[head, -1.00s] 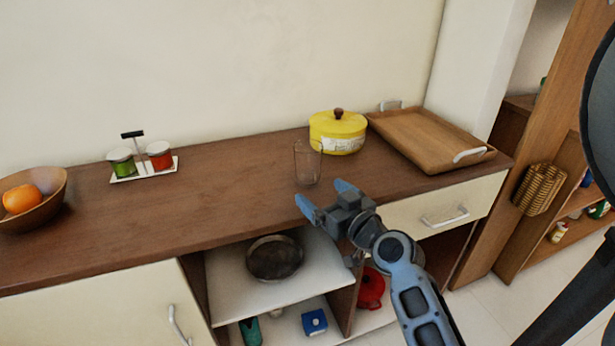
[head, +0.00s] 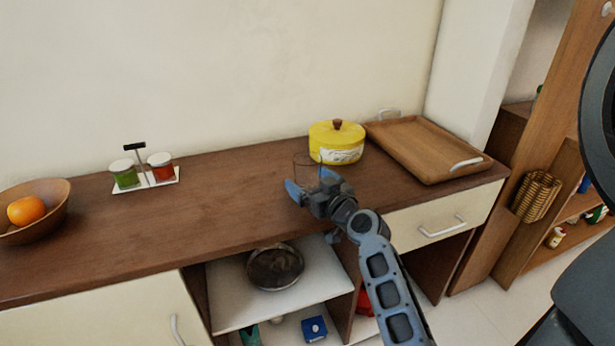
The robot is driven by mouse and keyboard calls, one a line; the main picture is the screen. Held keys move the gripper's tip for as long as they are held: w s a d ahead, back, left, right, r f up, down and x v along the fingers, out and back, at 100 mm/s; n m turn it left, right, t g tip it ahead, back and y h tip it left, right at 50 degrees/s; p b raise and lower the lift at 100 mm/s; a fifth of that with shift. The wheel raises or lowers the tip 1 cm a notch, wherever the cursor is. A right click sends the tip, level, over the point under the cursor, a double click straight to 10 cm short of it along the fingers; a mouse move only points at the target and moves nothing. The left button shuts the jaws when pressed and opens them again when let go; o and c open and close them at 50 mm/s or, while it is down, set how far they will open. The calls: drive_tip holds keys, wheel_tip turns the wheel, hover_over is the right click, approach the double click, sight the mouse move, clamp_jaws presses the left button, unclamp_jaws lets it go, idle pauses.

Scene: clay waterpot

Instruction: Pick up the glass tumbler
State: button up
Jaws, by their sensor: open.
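The glass tumbler (head: 306,170) stands on the brown wooden counter (head: 220,215), in front of and left of a yellow pot. It is clear, and its lower part is hidden behind my gripper. My gripper (head: 309,182) is open at the tumbler, with one blue finger at its left front and the other at its right. I cannot tell whether the fingers touch the glass.
The yellow lidded pot (head: 336,143) stands close behind. A wooden tray (head: 425,148) lies at the right. A condiment rack (head: 146,178) and a wooden bowl (head: 50,214) with an orange (head: 26,211) are at the left. The counter between rack and tumbler is clear.

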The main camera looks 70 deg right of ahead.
drive_tip(key=c, duration=1.2)
drive_tip(key=shift+c, duration=0.4)
drive_tip(key=shift+r, duration=0.1)
